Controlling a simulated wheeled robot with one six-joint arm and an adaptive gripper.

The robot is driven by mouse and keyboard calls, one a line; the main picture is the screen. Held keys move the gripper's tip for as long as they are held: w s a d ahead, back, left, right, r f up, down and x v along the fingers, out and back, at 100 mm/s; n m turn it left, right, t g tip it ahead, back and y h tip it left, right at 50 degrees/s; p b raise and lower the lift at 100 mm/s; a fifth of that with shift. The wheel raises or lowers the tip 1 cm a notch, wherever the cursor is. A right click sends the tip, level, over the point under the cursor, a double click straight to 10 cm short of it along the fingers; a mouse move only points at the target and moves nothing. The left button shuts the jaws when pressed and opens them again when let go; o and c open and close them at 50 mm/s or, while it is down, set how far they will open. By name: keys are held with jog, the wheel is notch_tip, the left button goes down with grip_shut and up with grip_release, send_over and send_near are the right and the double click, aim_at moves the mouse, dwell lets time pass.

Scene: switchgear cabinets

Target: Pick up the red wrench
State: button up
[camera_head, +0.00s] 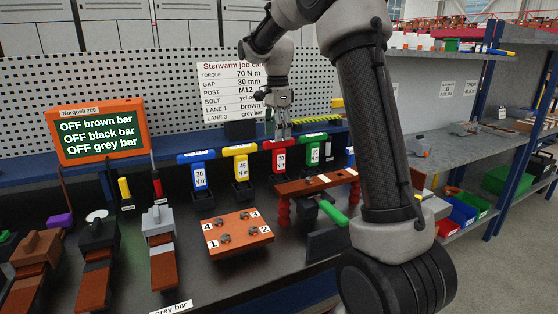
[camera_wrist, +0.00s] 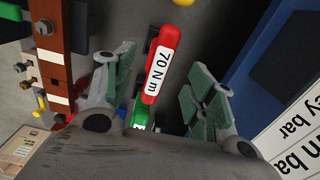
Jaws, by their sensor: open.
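The red wrench (camera_head: 279,157) stands upright in a dark holder on the bench, in a row between the yellow wrench (camera_head: 240,159) and the green wrench (camera_head: 314,150). Its label reads 70 N m. My gripper (camera_head: 283,130) is right above the red wrench, pointing down. In the wrist view the red wrench (camera_wrist: 162,65) lies between the two spread fingers of my gripper (camera_wrist: 165,90), with a gap on each side. The gripper is open and empty. Part of the green wrench (camera_wrist: 141,118) shows below the red one.
A blue wrench (camera_head: 198,173) stands left of the yellow one. A brown bar on red posts (camera_head: 317,183) stands close in front of the red wrench. A job card (camera_head: 232,88) hangs on the pegboard behind. A numbered orange block (camera_head: 236,230) lies on the bench nearer me.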

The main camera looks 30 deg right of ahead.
aim_at(279, 147)
jog(key=f, duration=0.8)
jog(key=shift+d, duration=0.25)
grip_shut()
